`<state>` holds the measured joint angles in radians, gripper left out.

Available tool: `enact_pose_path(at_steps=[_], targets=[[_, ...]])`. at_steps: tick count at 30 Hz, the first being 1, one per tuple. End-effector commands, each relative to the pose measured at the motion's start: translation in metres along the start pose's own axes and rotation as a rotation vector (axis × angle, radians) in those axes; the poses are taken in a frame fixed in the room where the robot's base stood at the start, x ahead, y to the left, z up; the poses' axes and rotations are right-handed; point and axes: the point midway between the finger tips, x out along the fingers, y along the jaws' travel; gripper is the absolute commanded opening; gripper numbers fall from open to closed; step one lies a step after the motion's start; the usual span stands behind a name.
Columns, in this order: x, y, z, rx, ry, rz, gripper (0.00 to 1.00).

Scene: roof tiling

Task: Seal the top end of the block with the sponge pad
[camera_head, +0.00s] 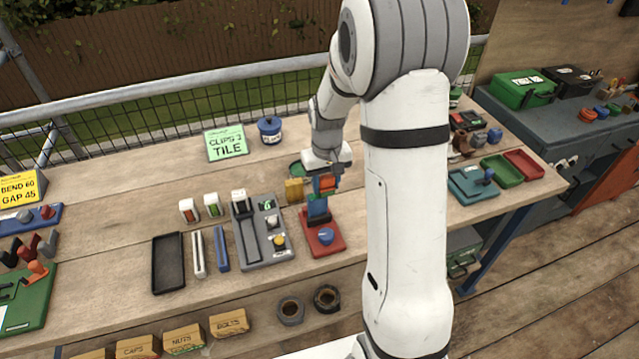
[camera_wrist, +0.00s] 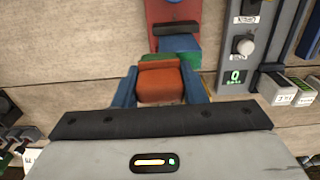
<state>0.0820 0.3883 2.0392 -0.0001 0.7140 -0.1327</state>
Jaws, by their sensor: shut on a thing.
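My gripper (camera_head: 326,178) is shut on an orange piece (camera_wrist: 160,84), which sits between its two blue fingers in the wrist view. In the head view my gripper is over a blue block (camera_head: 318,208) standing on a red base (camera_head: 325,247). The blue block (camera_wrist: 180,44) and red base (camera_wrist: 160,12) also show in the wrist view, partly hidden. I cannot tell whether the held piece touches the block.
A grey station (camera_head: 255,250) with buttons stands left of the red base. A small yellow-brown block (camera_head: 294,190) is close by, left of my gripper. A black tray (camera_head: 168,262) lies farther left. A blue tin (camera_head: 269,131) and a green sign (camera_head: 226,143) stand behind.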

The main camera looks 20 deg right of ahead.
Motion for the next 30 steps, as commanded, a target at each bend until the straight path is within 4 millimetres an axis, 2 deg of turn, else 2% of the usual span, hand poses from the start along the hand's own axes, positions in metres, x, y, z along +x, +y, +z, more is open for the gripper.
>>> enact_pose_path(at_steps=[2,5,21,30], targets=[[0.000,0.009,0.001,0.003,0.000,0.000,0.13],[-0.022,0.009,0.001,0.005,0.003,0.001,0.13],[-0.070,0.007,0.000,0.001,0.001,0.000,0.13],[-0.082,0.006,0.001,-0.001,0.000,0.000,0.13]])
